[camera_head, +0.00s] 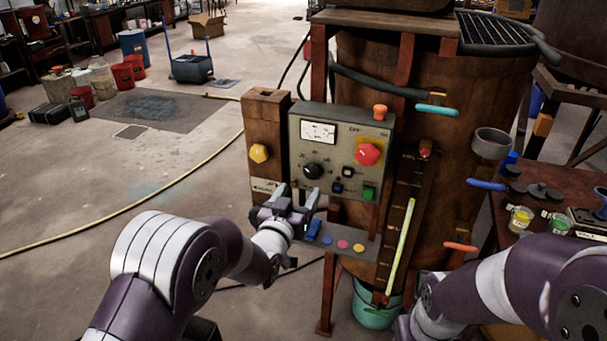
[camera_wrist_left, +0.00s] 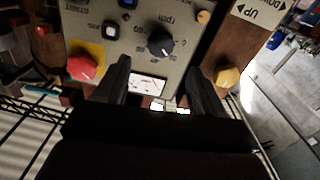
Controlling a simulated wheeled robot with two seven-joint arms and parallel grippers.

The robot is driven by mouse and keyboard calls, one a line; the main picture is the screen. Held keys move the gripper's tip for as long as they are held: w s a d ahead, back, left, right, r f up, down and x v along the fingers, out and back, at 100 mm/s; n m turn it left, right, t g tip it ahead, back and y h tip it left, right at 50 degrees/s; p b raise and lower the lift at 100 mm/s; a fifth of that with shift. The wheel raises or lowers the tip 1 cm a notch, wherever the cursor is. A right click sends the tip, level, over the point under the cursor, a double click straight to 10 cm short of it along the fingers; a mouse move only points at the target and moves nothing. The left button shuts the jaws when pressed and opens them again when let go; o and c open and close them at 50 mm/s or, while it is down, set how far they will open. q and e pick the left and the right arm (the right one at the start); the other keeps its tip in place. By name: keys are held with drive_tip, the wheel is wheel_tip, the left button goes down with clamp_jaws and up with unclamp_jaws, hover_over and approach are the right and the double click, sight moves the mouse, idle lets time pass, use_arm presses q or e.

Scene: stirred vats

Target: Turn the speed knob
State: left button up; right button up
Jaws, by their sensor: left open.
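The speed knob (camera_head: 313,171) is a round black dial with a pale mark, on the grey control panel (camera_head: 292,142) fixed to the vat's front. My left gripper (camera_head: 298,193) is open and empty, just in front of the panel and slightly below the knob in the head view. In the left wrist view, the panel appears inverted. The knob (camera_wrist_left: 160,41) shows beyond and between the spread fingertips of the left gripper (camera_wrist_left: 160,68), with "rpm" printed beside it. The fingers look apart from the knob. Only my right arm shows at the lower right; its gripper is out of view.
A red button (camera_head: 367,154), green button (camera_head: 369,193), meter (camera_head: 318,131) and orange knob (camera_head: 380,112) crowd the panel. A yellow knob (camera_head: 258,153) sits on the wooden post at left. A ledge with coloured buttons (camera_head: 343,244) lies below. The floor at left is open.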

sight(311, 174)
use_arm(q)
drive_tip(key=p+x, duration=0.1)
drive_tip(key=x, duration=0.7)
drive_tip(key=shift+f, duration=0.1)
drive_tip(key=c, duration=1.1)
